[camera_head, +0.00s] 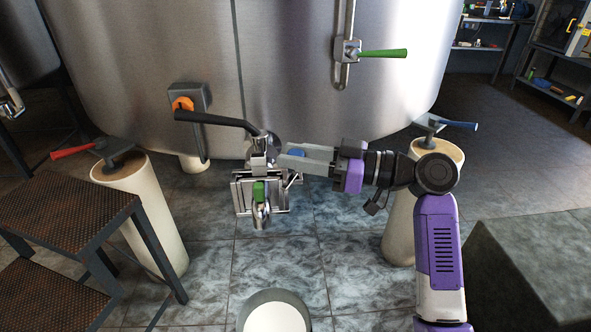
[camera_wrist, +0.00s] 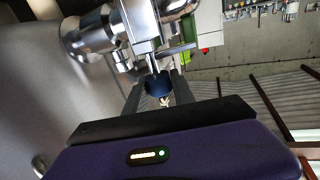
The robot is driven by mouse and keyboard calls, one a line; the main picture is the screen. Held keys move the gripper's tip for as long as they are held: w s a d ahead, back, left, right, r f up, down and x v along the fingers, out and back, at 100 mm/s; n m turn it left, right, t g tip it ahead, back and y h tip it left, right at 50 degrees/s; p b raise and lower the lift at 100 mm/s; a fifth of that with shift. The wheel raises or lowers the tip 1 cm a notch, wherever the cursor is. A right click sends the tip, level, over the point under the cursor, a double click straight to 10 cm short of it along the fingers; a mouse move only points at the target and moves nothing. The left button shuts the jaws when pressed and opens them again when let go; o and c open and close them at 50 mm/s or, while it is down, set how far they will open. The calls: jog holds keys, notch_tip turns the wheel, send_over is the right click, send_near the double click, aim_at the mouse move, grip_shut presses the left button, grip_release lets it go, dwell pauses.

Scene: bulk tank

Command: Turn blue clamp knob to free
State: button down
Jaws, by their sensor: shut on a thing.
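The blue clamp knob (camera_head: 297,153) shows as a small blue patch at my gripper's fingers, beside the metal valve assembly (camera_head: 262,200) at the tank's outlet. In the wrist view the dark blue knob (camera_wrist: 158,85) sits between the two fingers, below a metal bracket. My gripper (camera_head: 300,158) reaches in from the right and is shut on the knob. It also shows in the wrist view (camera_wrist: 158,92). The fingers hide part of the knob, and its turn angle cannot be told.
A black lever handle (camera_head: 215,119) reaches left above the valve. A green knob (camera_head: 259,191) sits on the assembly. The steel tank (camera_head: 290,70) rises behind. Steps (camera_head: 75,212) stand at the left and a white-topped container (camera_head: 275,315) in front. Tiled floor is open between.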

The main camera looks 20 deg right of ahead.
jog(key=n+g+y+b, duration=0.1)
jog(key=n+g, duration=0.1)
jog(key=g, duration=0.2)
jog(key=n+g+y+b, duration=0.2)
jog(key=n+g, duration=0.1)
jog(key=shift+d+f+n+g+y, duration=0.15)
jog(key=shift+n+g+y, duration=0.15)
jog(key=shift+g, duration=0.4)
jog(key=c, duration=1.1)
grip_release()
jog(key=shift+c, duration=0.2)
jog(key=shift+o, duration=0.4)
jog(key=s+d+p, duration=0.1)
jog(key=d+p, duration=0.1)
jog(key=d, duration=0.5)
jog(key=shift+d, duration=0.35)
